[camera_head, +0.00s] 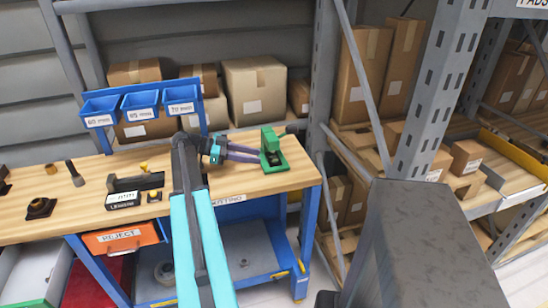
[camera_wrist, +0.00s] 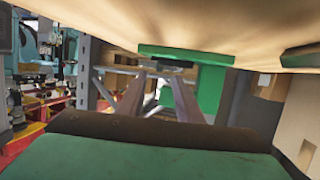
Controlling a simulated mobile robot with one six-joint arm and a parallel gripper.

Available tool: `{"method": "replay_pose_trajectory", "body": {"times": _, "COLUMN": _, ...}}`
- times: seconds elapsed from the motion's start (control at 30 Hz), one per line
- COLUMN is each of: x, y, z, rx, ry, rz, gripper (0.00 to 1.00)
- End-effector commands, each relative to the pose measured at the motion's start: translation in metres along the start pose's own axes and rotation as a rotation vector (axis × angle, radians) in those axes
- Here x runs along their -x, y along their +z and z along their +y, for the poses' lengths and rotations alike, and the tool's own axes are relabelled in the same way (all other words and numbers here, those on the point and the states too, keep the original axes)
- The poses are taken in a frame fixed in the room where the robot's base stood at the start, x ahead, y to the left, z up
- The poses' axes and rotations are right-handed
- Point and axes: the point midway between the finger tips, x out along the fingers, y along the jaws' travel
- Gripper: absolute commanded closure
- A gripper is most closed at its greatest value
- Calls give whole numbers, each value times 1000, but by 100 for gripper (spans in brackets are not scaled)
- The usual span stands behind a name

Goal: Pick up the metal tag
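I cannot clearly make out the metal tag in either view. A green bench device (camera_head: 272,152) stands near the right end of the workbench (camera_head: 225,182). It also shows in the wrist view, upside down, as a green block (camera_wrist: 210,90) hanging from a green plate. My gripper (camera_head: 261,155) reaches from the left, low over the bench, with its purple fingertips at the device. In the wrist view my gripper's fingers (camera_wrist: 160,78) are apart, with the device close beyond them. A small pale patch shows between the fingers; I cannot tell what it is.
Blue labelled bins (camera_head: 139,105) hang over the back of the bench. A black block (camera_head: 134,199) with a label and small dark parts lie at left. An orange REJECT drawer (camera_head: 120,238) is below. Shelving (camera_head: 440,100) with cartons stands at right.

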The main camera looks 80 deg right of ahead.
Motion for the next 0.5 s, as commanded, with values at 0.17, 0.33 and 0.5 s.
{"method": "replay_pose_trajectory", "body": {"times": 0.17, "x": -1, "y": 0, "z": 0, "rx": 0, "ry": 0, "rz": 0, "gripper": 67}}
{"method": "replay_pose_trajectory", "body": {"times": 0.33, "x": -2, "y": 0, "z": 0, "rx": 0, "ry": 0, "rz": 0, "gripper": 67}}
{"method": "replay_pose_trajectory", "body": {"times": 0.5, "x": -10, "y": -3, "z": 0, "rx": 0, "ry": 1, "rz": 0, "gripper": 67}}
